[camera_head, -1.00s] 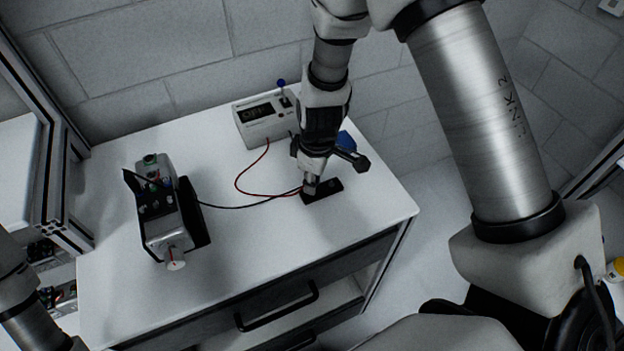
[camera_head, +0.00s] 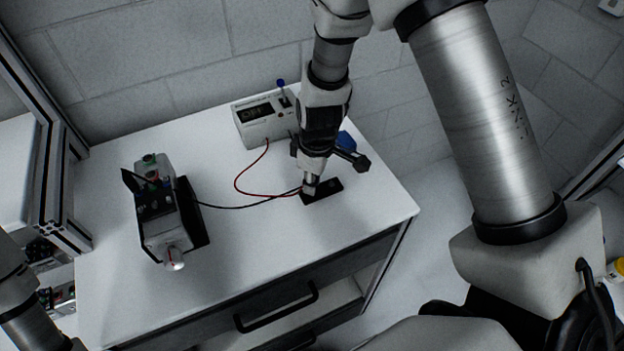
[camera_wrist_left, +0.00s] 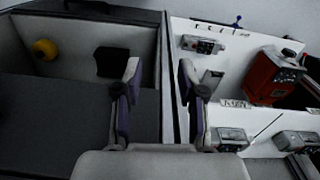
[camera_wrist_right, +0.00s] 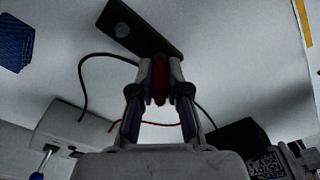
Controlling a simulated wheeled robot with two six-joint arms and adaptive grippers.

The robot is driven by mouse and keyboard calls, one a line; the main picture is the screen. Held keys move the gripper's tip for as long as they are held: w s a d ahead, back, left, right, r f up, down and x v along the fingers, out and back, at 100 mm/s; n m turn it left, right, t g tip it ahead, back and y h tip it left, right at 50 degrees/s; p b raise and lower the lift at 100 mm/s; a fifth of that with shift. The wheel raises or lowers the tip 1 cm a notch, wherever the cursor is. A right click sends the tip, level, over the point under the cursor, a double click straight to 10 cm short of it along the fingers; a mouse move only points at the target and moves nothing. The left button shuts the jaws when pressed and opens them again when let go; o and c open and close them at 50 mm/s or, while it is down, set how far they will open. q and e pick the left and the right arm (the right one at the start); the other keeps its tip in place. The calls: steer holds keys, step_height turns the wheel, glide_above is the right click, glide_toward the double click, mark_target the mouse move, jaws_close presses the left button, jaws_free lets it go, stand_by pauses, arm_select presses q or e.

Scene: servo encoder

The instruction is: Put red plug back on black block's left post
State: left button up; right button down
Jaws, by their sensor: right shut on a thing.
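My right gripper (camera_head: 310,190) is shut on the red plug (camera_wrist_right: 159,80), at the left end of the black block (camera_head: 331,187). In the right wrist view the black block (camera_wrist_right: 142,30) lies beyond the fingertips (camera_wrist_right: 160,72), and a round post (camera_wrist_right: 122,31) shows on its far end. The plug overlaps the block's near end. The left post is hidden, and I cannot tell whether the plug sits on it. My left gripper (camera_wrist_left: 160,85) is open and empty, away from the block.
A white meter box (camera_head: 265,122) with a blue-tipped lever stands behind, a red wire (camera_head: 240,178) leading from it. A grey motor unit (camera_head: 165,215) stands left, with a black wire (camera_head: 235,207) running right. A blue object (camera_head: 346,140) lies behind the gripper. The front tabletop is clear.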

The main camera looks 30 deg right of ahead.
steer(key=shift+f, duration=0.2)
stand_by(0.5)
steer(key=c, duration=1.1)
jaws_free()
steer(key=shift+o, duration=0.2)
step_height(320, 180, up, 7)
steer(key=p, duration=0.5)
steer(key=shift+r, duration=0.1)
